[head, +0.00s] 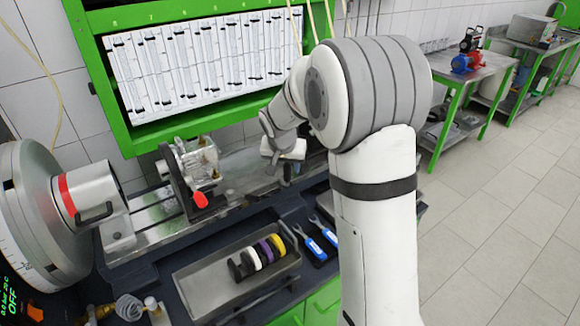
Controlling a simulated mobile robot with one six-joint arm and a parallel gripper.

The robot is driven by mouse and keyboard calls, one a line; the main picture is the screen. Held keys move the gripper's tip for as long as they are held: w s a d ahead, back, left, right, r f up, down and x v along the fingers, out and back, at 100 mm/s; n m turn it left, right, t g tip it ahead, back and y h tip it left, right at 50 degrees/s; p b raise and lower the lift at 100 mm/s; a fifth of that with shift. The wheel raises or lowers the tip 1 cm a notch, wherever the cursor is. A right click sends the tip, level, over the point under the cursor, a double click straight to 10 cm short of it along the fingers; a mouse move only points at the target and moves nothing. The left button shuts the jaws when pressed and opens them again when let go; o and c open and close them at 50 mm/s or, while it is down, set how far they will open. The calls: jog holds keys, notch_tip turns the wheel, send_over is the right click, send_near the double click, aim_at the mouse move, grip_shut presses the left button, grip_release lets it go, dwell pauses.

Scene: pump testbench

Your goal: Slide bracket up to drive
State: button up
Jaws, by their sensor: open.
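The bracket (172,178) is a dark upright plate on the metal bed (150,232). A silvery pump (200,160) is mounted on its right side, and a red knob (201,200) sits low at its front. The drive (90,192) is a grey cylinder with a red ring, left of the bracket. A stretch of bare bed lies between them, so they are apart. My gripper (274,166) is over the bed, right of the pump and apart from it. It is open; its fingers are small and partly hidden by my arm.
A tray (215,287) with several coloured rings stands in front of the bed. Two blue-handled tools (322,241) lie right of it. A green-framed panel of tubes (205,65) rises behind. A bench (470,85) stands at the back right, with clear floor in front.

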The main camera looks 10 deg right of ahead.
jog(key=shift+x, duration=1.5)
jog(key=shift+c, duration=0.2)
grip_shut()
